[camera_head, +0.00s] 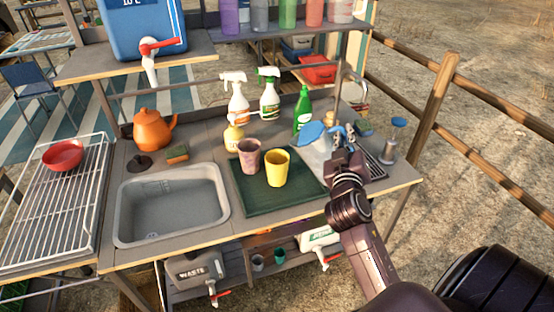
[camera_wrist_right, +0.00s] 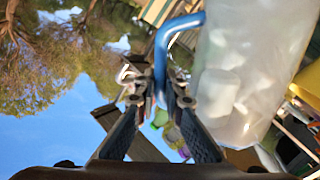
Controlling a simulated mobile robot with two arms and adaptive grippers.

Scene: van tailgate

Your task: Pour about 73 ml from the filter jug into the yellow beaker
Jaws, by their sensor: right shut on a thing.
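The filter jug has a blue lid (camera_head: 313,133) and a pale translucent body; in the right wrist view its body (camera_wrist_right: 240,75) and blue handle (camera_wrist_right: 172,38) show large. My right gripper (camera_head: 342,138) is shut on the handle, at the right of the counter; its fingers (camera_wrist_right: 158,92) close around the handle's end. I cannot tell whether the jug touches the counter. The yellow beaker (camera_head: 277,168) stands upright on the dark green mat (camera_head: 262,205), left of the jug and apart from it. The water level in either is not clear. My left gripper is not in view.
A pinkish-brown cup (camera_head: 249,157) stands close left of the beaker. Behind are spray bottles (camera_head: 269,98) and a green bottle (camera_head: 303,112). A grey sink basin (camera_head: 170,205) lies left of the mat. A metal piece with a blue top (camera_head: 393,140) stands right of my gripper.

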